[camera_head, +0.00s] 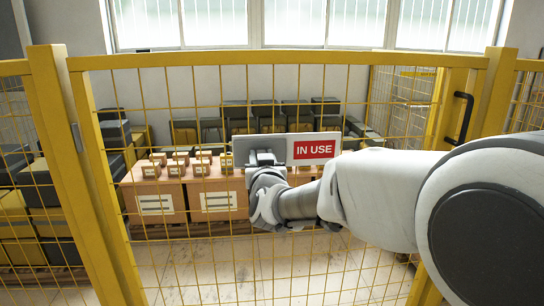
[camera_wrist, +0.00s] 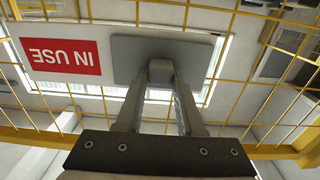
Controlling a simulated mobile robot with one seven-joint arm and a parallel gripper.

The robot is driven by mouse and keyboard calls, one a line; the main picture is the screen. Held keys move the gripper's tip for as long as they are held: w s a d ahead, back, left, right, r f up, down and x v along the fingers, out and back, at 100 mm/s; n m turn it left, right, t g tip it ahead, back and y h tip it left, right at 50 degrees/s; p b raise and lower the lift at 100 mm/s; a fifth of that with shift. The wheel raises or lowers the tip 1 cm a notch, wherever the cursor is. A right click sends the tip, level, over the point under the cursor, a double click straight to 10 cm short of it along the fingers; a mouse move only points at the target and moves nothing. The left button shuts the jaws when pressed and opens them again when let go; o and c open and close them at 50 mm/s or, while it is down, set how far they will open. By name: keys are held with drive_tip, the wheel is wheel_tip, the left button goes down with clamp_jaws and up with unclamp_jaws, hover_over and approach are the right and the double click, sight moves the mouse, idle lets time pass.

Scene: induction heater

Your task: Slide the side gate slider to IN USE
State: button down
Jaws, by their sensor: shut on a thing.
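The side gate slider is a grey plate (camera_head: 240,146) at the left part of a white sign board (camera_head: 329,137) on the yellow mesh gate. The red IN USE label (camera_head: 314,149) is uncovered, to the right of the plate. My gripper (camera_head: 265,160) is at the plate's front. In the wrist view, my gripper (camera_wrist: 159,88) has its two fingers shut on the slider's grey knob (camera_wrist: 160,70), which stands out from the grey plate (camera_wrist: 203,50). The red label also shows there, upside down (camera_wrist: 62,56), left of the plate. Anything under the plate is hidden.
The yellow gate frame (camera_head: 280,59) and its wire mesh surround the sign. A black handle (camera_head: 462,117) is on the gate's right side. Behind the mesh stand brown boxes (camera_head: 217,190) and dark crates (camera_head: 115,135). My arm covers the lower right.

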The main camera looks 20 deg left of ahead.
drive_tip(key=c, duration=0.5)
unclamp_jaws()
drive_tip(key=shift+s+a+r, duration=0.1)
drive_tip(key=shift+s+a, duration=0.05)
drive_tip(key=shift+a, duration=0.1)
drive_tip(key=shift+c, duration=0.2)
drive_tip(key=shift+d, duration=0.1)
drive_tip(key=p+v, duration=0.2)
drive_tip(key=v, duration=1.5)
drive_tip(key=shift+s+d, duration=0.1)
drive_tip(key=shift+d, duration=0.05)
